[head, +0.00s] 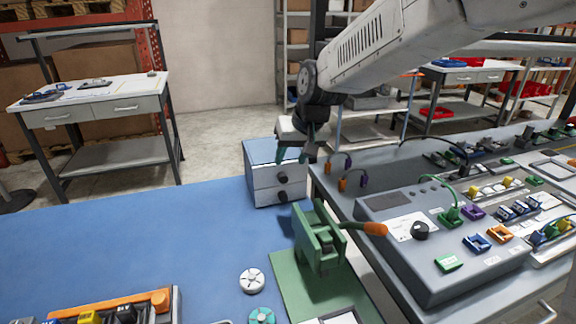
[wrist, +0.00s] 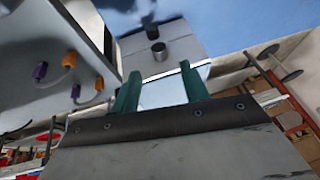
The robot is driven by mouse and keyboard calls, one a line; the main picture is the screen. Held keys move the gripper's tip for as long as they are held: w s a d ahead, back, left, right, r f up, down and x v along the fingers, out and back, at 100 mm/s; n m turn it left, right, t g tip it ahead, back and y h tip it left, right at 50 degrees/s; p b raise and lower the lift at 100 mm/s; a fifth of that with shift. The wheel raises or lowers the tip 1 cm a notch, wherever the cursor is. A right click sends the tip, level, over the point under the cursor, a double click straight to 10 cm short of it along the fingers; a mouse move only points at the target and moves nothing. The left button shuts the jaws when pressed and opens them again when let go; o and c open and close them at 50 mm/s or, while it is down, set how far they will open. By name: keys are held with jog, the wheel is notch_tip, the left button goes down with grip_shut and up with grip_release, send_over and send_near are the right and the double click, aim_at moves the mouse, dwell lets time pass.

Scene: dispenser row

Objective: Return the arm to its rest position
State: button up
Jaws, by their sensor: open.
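My arm reaches in from the upper right of the head view, and my gripper (head: 305,158) hangs at its end with green fingers. The gripper is in the air in front of or above a small grey drawer box (head: 262,178) with dark round knobs. In the wrist view my gripper (wrist: 157,82) shows two green fingers set apart with nothing between them. The drawer box (wrist: 165,45) lies beyond the fingertips there. Whether the fingers touch the box cannot be told.
A green fixture with an orange handle (head: 320,240) stands on the blue bench (head: 130,225). A grey console (head: 425,235) with plugs and cables is close on the right. A side table (head: 95,100) stands at the back left, with open floor between.

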jog(key=shift+s+d+r, duration=0.1)
jog(key=shift+r, duration=0.2)
jog(key=s+d+r, duration=0.4)
jog(key=s+d, duration=0.4)
jog(key=d, duration=0.1)
jog(key=s+d+m+g+h, duration=0.1)
jog(key=s+d, duration=0.3)
jog(key=s, duration=0.5)
jog(key=s+d+f+m+h, duration=0.1)
jog(key=s+d, duration=0.4)
jog(key=s, duration=0.3)
jog(key=s+d+m+g+h, duration=0.1)
jog(key=s+d, duration=0.4)
jog(key=s, duration=0.4)
jog(key=shift+s+d+f+g, duration=0.15)
jog(key=shift+s+d+g, duration=0.1)
jog(key=shift+s+g, duration=0.05)
